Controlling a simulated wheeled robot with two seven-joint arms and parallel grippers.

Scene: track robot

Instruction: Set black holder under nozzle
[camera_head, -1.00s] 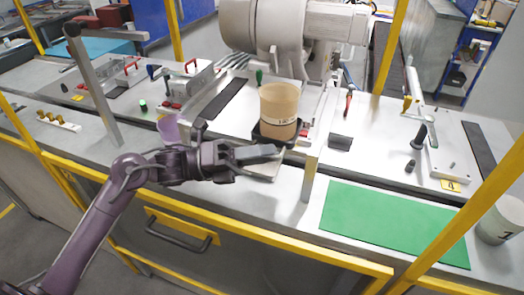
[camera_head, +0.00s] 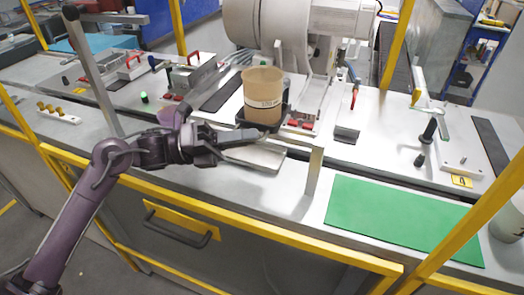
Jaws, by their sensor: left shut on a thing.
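The black holder (camera_head: 241,121) is a dark square tray around the base of a tan cup (camera_head: 264,92) with a printed label. It is near the middle of the bench, in front of a large white machine. My left gripper (camera_head: 262,134) reaches in from the left and is shut on the near edge of the holder; its fingers partly hide that edge. The cup stands upright in the holder. I cannot make out a nozzle. My right gripper is not in view.
A metal plate (camera_head: 252,157) lies just below the gripper. A metal post (camera_head: 314,172) stands to the right. A green mat (camera_head: 400,219) lies at the front right.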

